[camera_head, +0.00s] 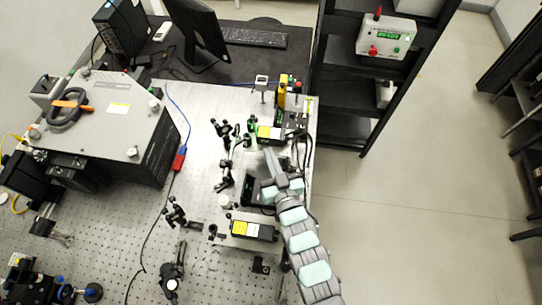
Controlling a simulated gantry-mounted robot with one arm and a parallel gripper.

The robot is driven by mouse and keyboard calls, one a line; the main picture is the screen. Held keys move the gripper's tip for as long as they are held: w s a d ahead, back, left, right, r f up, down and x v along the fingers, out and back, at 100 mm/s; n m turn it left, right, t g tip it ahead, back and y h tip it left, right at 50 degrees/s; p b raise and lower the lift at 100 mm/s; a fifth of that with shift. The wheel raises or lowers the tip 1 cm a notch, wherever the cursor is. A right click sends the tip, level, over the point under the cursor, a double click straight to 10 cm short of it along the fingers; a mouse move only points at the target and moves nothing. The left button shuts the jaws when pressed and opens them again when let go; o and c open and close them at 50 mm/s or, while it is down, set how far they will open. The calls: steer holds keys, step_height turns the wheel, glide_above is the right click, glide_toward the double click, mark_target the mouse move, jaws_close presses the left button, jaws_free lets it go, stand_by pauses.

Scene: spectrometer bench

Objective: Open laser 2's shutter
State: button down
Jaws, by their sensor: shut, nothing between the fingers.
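My gripper (269,154) is shut and empty, its tip pointing up the picture. It is just below a black laser box (268,133) with a yellow and white label, at the upper right of the optical bench (205,105). Whether the tip touches that box or hovers over it, I cannot tell. A second black laser box (253,230) with a similar label sits lower on the bench, left of my arm. I cannot read which one is laser 2. No shutter can be made out clearly; my arm and gripper hide part of the bench between the boxes.
Black optic mounts (226,178) stand left of the laser boxes. A yellow post (282,94) and cables are above the upper box. A large grey spectrometer (115,115) fills the bench's left.

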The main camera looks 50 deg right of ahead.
mark_target(257, 121)
steer(key=p+x, duration=0.2)
steer(key=x, duration=0.7)
steer(key=shift+w+d+r, duration=0.15)
steer(key=shift+w, duration=0.1)
steer(key=shift+w+d, duration=0.3)
steer(key=shift+w, duration=0.15)
